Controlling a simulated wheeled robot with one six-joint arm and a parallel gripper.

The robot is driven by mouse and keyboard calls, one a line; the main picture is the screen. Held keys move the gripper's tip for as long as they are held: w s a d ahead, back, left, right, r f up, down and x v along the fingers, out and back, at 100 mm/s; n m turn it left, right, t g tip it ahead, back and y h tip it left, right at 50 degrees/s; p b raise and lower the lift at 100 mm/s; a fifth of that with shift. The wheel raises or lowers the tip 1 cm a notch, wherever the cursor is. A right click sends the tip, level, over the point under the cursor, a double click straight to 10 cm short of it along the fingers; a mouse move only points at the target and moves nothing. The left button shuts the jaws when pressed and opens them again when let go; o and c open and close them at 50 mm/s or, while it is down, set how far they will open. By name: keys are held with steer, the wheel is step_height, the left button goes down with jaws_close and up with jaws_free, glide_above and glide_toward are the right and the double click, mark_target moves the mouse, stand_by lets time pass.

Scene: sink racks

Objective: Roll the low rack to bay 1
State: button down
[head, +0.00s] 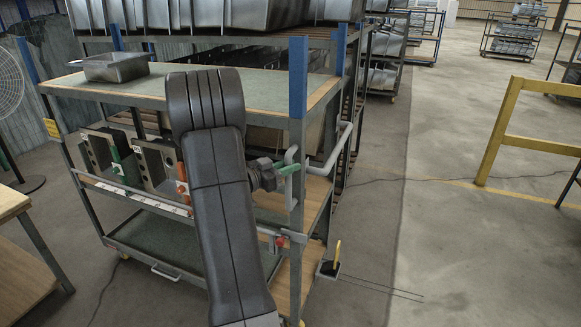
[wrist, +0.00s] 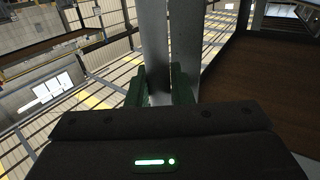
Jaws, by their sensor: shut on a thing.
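The low rack is a grey wheeled cart with blue-topped posts, a green-covered top shelf (head: 262,82) and lower shelves with wooden edges, in the left half of the head view. A grey tube handle (head: 341,153) sticks out at its near right corner. My gripper (head: 289,168), with green fingers, is at this corner and shut on the handle. In the wrist view my gripper (wrist: 158,87) has a green finger on each side of a grey upright bar (wrist: 155,45). My dark arm hides part of the rack's front. No bay number is readable.
A metal sink (head: 115,67) stands on the top shelf. A small black floor piece with a yellow lever (head: 337,254) is beside the rack's right foot. A yellow barrier (head: 500,120) stands right. A wooden table (head: 12,205) is left. Floor between rack and barrier is clear.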

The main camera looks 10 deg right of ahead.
steer(key=shift+w+a+r, duration=0.1)
steer(key=shift+a, duration=0.05)
steer(key=c, duration=1.7)
jaws_free()
steer(key=o, duration=0.4)
steer(key=shift+w+a, duration=0.1)
steer(key=shift+a, duration=0.1)
steer(key=shift+c, duration=0.2)
steer(key=shift+d, duration=0.1)
steer(key=b+v, duration=0.2)
steer(key=v, duration=1.2)
steer(key=shift+d, duration=0.15)
steer(key=p+x, duration=0.2)
steer(key=x, duration=1.2)
